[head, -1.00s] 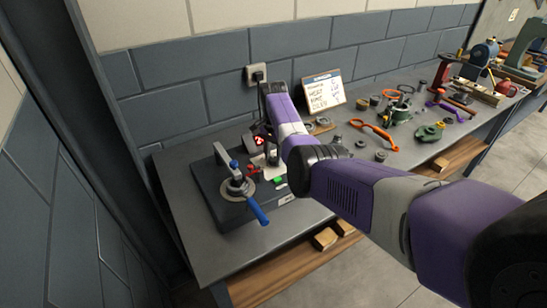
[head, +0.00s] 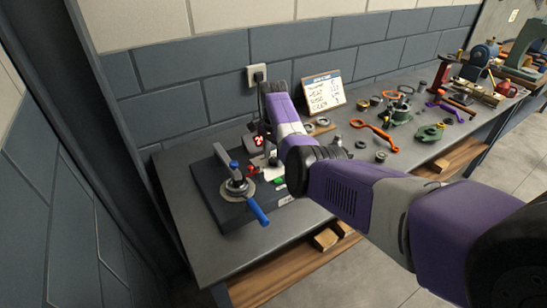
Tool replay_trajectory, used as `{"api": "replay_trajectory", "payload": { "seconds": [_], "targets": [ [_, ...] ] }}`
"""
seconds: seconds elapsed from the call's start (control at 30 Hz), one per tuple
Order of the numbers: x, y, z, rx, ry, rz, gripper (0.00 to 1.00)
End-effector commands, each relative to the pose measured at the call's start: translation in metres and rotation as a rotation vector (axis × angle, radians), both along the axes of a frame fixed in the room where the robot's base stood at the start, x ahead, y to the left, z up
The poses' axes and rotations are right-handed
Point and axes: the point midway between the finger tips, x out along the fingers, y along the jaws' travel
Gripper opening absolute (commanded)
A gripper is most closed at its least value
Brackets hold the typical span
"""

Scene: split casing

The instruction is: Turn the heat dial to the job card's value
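The job card (head: 323,92) is a white sheet with a wooden edge and a blue header, leaning near the wall at the back of the bench. Its handwritten lines are too small to read surely. The machine (head: 207,190) is a dark base at the bench's left end, with a blue-handled lever, red and green buttons and a small red lit display (head: 259,140). The display's digits are too small to read surely. I cannot make out the heat dial; my arm covers part of the machine. My gripper is hidden behind my purple arm, near the machine's right rear.
A wall socket with a plug (head: 257,75) is behind the machine. Orange wrench-like tools (head: 375,134), green parts (head: 428,133) and several small dark rings lie to the right on the bench (head: 185,254). Wooden blocks (head: 325,239) sit on the lower shelf.

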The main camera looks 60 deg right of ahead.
Motion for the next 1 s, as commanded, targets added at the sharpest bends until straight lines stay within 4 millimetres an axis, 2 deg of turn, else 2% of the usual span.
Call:
{"api": "replay_trajectory", "payload": {
  "seconds": [0.3,0.43,0.8,1.0],
  "targets": [
    [-0.001,0.001,-0.002,0.004,0.003,0.001,0.56],
    [-0.001,0.001,0.004,0.003,0.002,0.001,0.56],
    [0.000,0.000,0.059,0.000,0.001,0.001,0.56],
    [-0.001,0.001,0.075,0.002,0.002,0.001,0.56]
  ]
}}
